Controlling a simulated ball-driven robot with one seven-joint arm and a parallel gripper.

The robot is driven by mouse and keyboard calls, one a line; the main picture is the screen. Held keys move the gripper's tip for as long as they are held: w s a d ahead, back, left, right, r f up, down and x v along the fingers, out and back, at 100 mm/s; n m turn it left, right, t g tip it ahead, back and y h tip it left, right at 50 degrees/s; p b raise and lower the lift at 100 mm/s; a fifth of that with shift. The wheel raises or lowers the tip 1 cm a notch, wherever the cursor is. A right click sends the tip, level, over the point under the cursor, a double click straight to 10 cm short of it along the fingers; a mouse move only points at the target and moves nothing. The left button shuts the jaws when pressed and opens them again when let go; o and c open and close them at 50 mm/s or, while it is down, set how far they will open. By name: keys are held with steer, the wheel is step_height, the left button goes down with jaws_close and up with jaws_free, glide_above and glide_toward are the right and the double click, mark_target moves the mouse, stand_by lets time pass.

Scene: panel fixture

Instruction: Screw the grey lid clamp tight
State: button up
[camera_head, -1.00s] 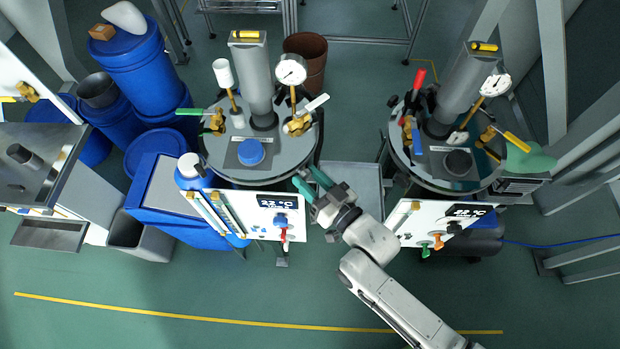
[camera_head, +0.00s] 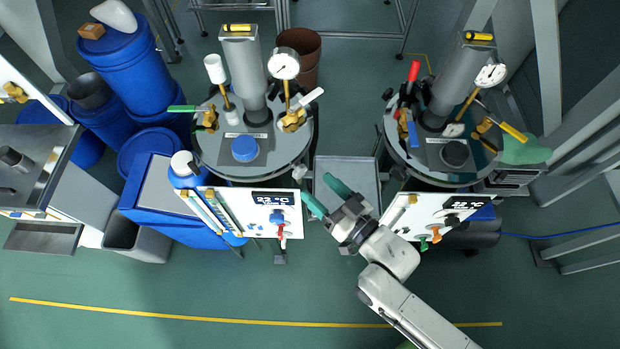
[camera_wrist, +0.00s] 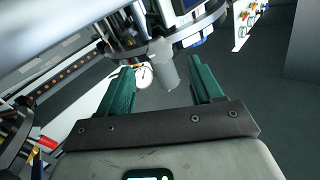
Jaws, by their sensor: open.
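A small light grey piece, apparently the grey lid clamp (camera_head: 299,172), shows at the lower right edge of the left vessel's round lid (camera_head: 285,158) in the head view. My gripper (camera_head: 322,190), with green fingers, is open and empty. It is to the lower right of the clamp, apart from it.
The left vessel's white panel (camera_head: 250,222) stands just left of my fingers. The right vessel (camera_head: 405,160) and its panel (camera_head: 425,216) are on my right. A grey tray-like surface (camera_head: 347,172) lies between the vessels. Green floor (camera_head: 250,285) is open in front.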

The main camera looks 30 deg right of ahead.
steer(key=shift+s+d+b, duration=0.2)
steer(key=shift+s, duration=1.15)
steer(key=shift+s+d+b, duration=0.2)
steer(key=shift+s, duration=1.15)
steer(key=w+g, duration=0.3)
steer(key=w, duration=0.1)
steer(key=shift+a+f, duration=0.15)
steer(key=shift+f, duration=0.1)
steer(key=shift+w+f+n+g+h, duration=0.1)
steer(key=shift+w+n+g+h, duration=0.25)
steer(key=shift+g, duration=0.25)
steer(key=shift+w+d+g+h, duration=0.15)
steer(key=shift+d+g+h, duration=0.3)
steer(key=shift+g, duration=0.55)
steer(key=s+d+r+g+h, duration=0.1)
steer(key=s+d+r+g, duration=0.25)
steer(key=s+g, duration=0.2)
steer(key=s+d+f+g, duration=0.1)
steer(key=s+f+g, duration=0.4)
steer(key=s, duration=0.5)
steer(key=shift+s+d+f+m, duration=0.35)
steer(key=shift+f+m, duration=0.1)
steer(key=shift+f, duration=0.35)
